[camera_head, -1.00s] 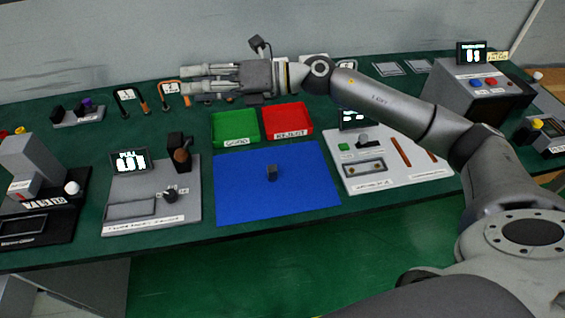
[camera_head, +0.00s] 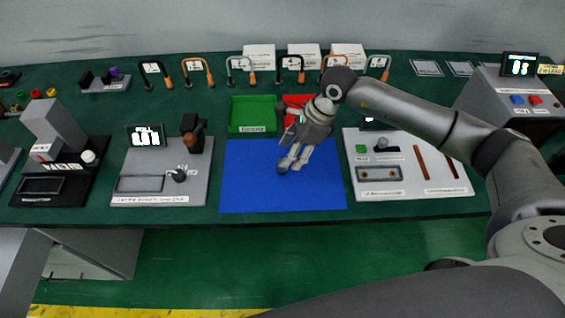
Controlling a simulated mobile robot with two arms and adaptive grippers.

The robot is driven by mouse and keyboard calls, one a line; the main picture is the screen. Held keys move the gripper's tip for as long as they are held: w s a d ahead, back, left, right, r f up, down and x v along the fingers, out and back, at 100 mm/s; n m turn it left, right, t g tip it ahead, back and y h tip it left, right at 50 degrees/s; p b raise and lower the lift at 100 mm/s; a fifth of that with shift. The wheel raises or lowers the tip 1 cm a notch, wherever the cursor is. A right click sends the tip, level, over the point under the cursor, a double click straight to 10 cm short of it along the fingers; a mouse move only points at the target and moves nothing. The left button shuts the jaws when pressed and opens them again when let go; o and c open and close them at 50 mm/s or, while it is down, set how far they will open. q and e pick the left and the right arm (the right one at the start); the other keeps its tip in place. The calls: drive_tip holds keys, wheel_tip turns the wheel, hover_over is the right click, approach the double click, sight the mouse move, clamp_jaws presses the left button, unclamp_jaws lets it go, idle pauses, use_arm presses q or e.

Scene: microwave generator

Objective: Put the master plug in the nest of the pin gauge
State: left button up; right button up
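A small dark block (camera_head: 283,169) is on the blue mat (camera_head: 245,190) in the head view; I cannot tell whether it is the master plug. My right gripper (camera_head: 291,167) points down at this block, its fingers apart, with the block at the left fingertip. Contact is unclear. A grey plate (camera_head: 140,198) with a lit display, a dark post and a rectangular recess stands left of the mat. A white plate (camera_head: 400,190) with a tan slotted piece and brown rods stands right of it. Which fixture is the pin gauge is not legible. My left gripper is out of view.
A green tray (camera_head: 253,128) and a partly hidden red tray (camera_head: 292,101) lie behind the mat. A small rack (camera_head: 105,84) with dark and purple pieces stands at the back left. Several handled gauges line the back. A black-based fixture (camera_head: 60,195) is at left.

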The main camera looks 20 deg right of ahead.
drive_tip(key=shift+a+f, duration=0.1)
drive_tip(key=shift+f, duration=0.3)
drive_tip(key=shift+w+a+f+p, duration=0.2)
drive_tip(key=shift+a+f+p, duration=0.05)
drive_tip(key=shift+f+p, duration=0.25)
drive_tip(key=p+x, duration=0.1)
drive_tip(key=x, duration=0.2)
drive_tip(key=shift+w+a, duration=0.1)
drive_tip(key=shift+a, duration=0.05)
drive_tip(key=shift+w+a+f+p, duration=0.1)
drive_tip(key=shift+f+p, duration=0.2)
drive_tip(key=shift+f, duration=0.25)
drive_tip(key=c, duration=0.4)
clamp_jaws()
